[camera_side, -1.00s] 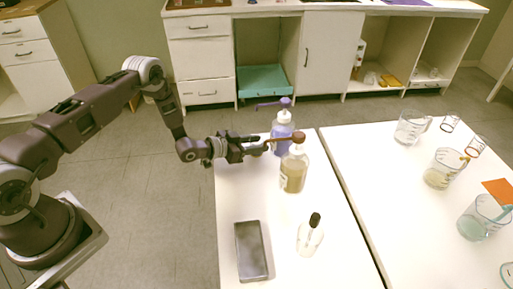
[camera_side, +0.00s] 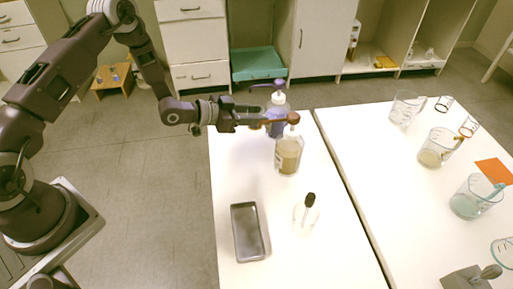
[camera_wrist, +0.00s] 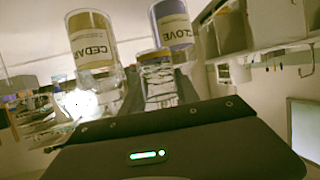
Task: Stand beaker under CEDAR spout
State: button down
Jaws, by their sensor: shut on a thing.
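The CEDAR bottle (camera_side: 288,157) stands on the left table with amber contents and a brown pump spout pointing left. Its label also shows in the wrist view (camera_wrist: 92,50). The blue-violet CLOVE bottle (camera_side: 276,128) stands behind it, also in the wrist view (camera_wrist: 176,38). My gripper (camera_side: 258,116) is level with the pump spouts, left of the bottles. It is shut on a small clear glass vessel with an amber rim, likely the beaker (camera_wrist: 158,82), in front of the bottles in the wrist view. In the side view the beaker is hard to make out. I cannot tell whether it touches the table.
A grey tray (camera_side: 234,233) and a small clear bottle with a black top (camera_side: 306,215) stand nearer on the same table. The right table (camera_side: 400,190) holds several glass measuring vessels and an orange sheet (camera_side: 493,171). A narrow gap separates the tables.

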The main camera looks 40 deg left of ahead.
jog(key=s+d+m+g+h, duration=0.2)
jog(key=s+d+m+h, duration=0.1)
jog(key=s+d, duration=0.3)
jog(key=f, duration=0.9)
jog(key=shift+s+d+f, duration=0.1)
jog(key=shift+s+f, duration=0.15)
jog(key=shift+s, duration=0.1)
jog(key=c, duration=0.9)
grip_release()
jog(key=shift+f, duration=0.1)
